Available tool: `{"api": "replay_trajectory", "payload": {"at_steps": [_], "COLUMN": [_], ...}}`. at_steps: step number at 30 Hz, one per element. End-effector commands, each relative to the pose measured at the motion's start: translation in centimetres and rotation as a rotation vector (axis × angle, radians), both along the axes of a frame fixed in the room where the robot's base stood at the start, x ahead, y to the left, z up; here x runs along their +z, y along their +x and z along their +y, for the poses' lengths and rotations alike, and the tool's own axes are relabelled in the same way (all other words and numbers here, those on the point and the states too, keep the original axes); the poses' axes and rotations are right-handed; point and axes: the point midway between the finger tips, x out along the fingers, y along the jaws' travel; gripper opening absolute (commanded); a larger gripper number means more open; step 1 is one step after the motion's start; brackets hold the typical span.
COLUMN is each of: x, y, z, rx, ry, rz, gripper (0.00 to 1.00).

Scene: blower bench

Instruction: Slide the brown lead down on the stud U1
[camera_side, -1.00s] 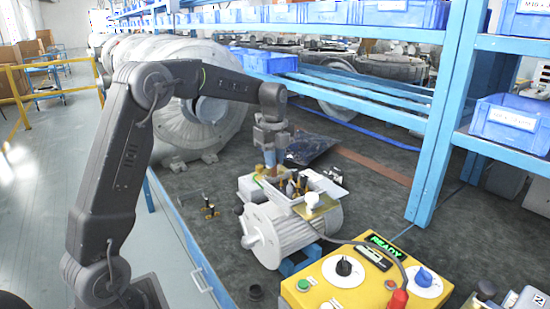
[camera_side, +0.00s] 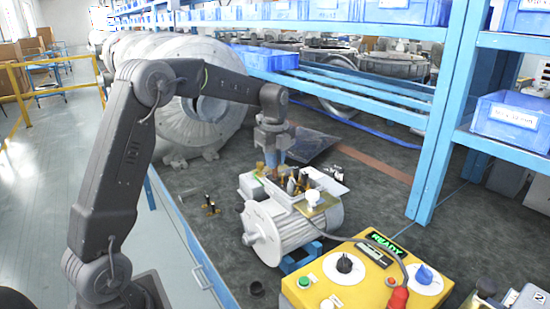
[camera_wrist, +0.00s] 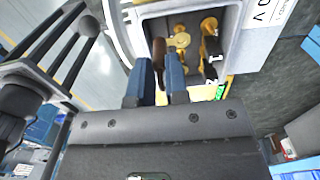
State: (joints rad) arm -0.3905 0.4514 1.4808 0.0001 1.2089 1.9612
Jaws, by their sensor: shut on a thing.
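My gripper (camera_wrist: 160,70) has blue fingers shut on the brown lead (camera_wrist: 158,48), whose brown end shows between and just beyond the fingertips. In the side view my gripper (camera_side: 271,162) points down at the open terminal box (camera_side: 250,187) on the grey motor (camera_side: 290,232). In the wrist view the box (camera_wrist: 228,50) holds brass studs and nuts (camera_wrist: 181,40) just past the fingertips. I cannot read which stud is U1. Whether the lead is around a stud or only above it cannot be told, as the fingers hide its lower part.
A black lead (camera_wrist: 212,55) stands in the box right of the brown one. A yellow control box (camera_side: 350,285) with a lit READY display stands in front right of the motor. Blue shelving (camera_side: 437,130) rises behind right.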

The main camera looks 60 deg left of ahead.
Motion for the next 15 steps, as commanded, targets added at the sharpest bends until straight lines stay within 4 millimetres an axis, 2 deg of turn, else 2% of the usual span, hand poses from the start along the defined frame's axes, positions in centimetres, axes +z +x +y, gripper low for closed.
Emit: {"api": "replay_trajectory", "payload": {"at_steps": [15], "x": [-1.3], "y": [0.0], "z": [0.0], "rx": [0.0], "ry": [-0.001], "rz": [0.002], "gripper": [0.0]}}
